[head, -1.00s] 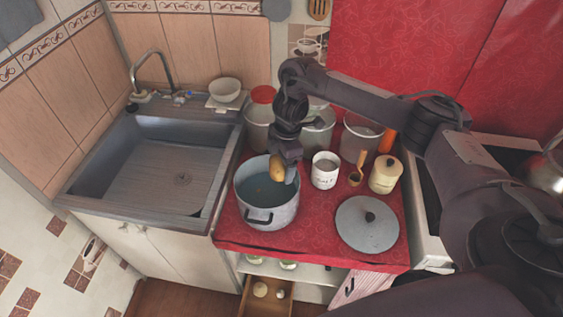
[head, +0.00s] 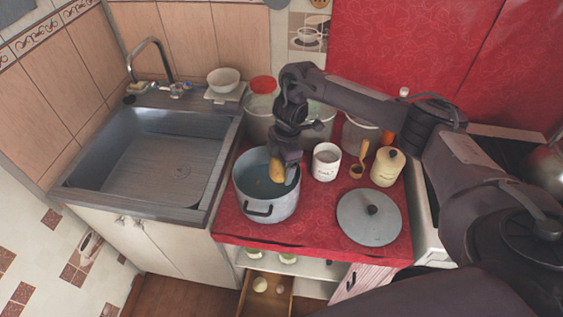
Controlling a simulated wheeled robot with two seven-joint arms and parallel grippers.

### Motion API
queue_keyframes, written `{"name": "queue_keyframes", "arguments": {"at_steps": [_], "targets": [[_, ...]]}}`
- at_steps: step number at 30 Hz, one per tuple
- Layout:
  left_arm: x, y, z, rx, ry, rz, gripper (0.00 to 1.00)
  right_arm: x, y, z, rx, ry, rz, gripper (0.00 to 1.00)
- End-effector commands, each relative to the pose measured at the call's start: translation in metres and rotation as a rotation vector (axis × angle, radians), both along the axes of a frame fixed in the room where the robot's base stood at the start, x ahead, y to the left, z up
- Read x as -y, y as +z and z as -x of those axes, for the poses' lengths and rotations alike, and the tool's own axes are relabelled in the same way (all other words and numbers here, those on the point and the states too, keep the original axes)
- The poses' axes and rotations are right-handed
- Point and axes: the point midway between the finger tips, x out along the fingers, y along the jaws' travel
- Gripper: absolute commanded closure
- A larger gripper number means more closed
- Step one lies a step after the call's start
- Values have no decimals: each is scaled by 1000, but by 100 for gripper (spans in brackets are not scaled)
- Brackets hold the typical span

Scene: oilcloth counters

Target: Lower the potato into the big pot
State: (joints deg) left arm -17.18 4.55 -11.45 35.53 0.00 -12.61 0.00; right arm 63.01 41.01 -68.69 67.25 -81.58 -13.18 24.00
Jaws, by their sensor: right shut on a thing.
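The big pot (head: 268,204) is grey-blue with dark handles and stands open on the red oilcloth counter. My right gripper (head: 281,172) points down over the right part of the pot's mouth. It is shut on the potato (head: 277,171), a yellow-brown lump that shows at the left of the fingers. The potato appears at or just above rim level; its exact height is hard to tell. A small orange-brown spot shows inside the pot to the left of the potato. My left gripper is not in view.
A grey lid (head: 369,218) lies flat right of the pot. A white mug (head: 326,162), a wooden spoon (head: 361,156) and a cream canister (head: 387,167) stand close by. Large jars (head: 259,110) stand behind. A sink (head: 160,155) is left. An open drawer (head: 266,292) is below.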

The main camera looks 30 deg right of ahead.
Motion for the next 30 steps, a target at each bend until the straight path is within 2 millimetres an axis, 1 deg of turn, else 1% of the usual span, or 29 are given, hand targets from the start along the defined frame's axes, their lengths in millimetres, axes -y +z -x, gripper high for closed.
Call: {"name": "queue_keyframes", "arguments": {"at_steps": [3,30], "targets": [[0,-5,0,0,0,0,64,0,-8,0,0,0,0,49],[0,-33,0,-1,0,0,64,0,-53,0,0,0,0,49]]}}
